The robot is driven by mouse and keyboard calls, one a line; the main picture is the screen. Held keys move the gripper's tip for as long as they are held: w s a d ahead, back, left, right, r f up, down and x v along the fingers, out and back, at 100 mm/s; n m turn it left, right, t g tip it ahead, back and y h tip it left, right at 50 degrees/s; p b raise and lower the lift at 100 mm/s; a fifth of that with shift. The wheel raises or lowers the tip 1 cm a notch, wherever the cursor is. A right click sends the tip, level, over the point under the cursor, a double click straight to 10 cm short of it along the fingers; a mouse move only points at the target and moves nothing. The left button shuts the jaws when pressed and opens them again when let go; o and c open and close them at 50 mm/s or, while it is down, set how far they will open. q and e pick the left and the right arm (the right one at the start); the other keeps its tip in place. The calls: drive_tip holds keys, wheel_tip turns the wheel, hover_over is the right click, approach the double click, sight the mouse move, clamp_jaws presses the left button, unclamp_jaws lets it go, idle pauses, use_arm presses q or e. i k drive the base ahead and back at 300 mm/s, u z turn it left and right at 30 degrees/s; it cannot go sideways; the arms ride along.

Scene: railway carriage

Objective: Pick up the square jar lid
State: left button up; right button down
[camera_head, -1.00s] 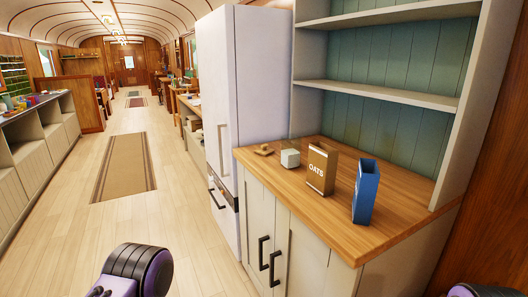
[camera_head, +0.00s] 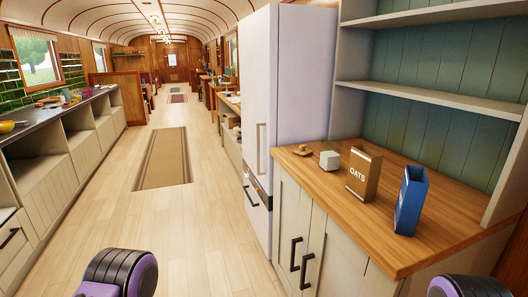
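A small, flat wooden piece with a knob (camera_head: 303,151), which looks like the square jar lid, lies on the wooden countertop (camera_head: 420,225) at its far left end, near the fridge. A pale, square jar (camera_head: 329,159) stands just right of it, apart from the lid. The lid is small in the picture, so its exact shape is hard to tell. Only black and purple parts of my two arms show at the bottom edge, left and right. Neither gripper is in view.
A brown oats box (camera_head: 363,174) and a blue open box (camera_head: 410,200) stand right of the jar. A tall white fridge (camera_head: 287,85) borders the counter's left end. Shelves (camera_head: 435,95) rise behind. The floor is clear, with a brown rug (camera_head: 163,158).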

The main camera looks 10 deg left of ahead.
sight(302, 151)
drive_tip(key=u, duration=1.2)
drive_tip(key=i, duration=3)
drive_tip(key=z, duration=3.05)
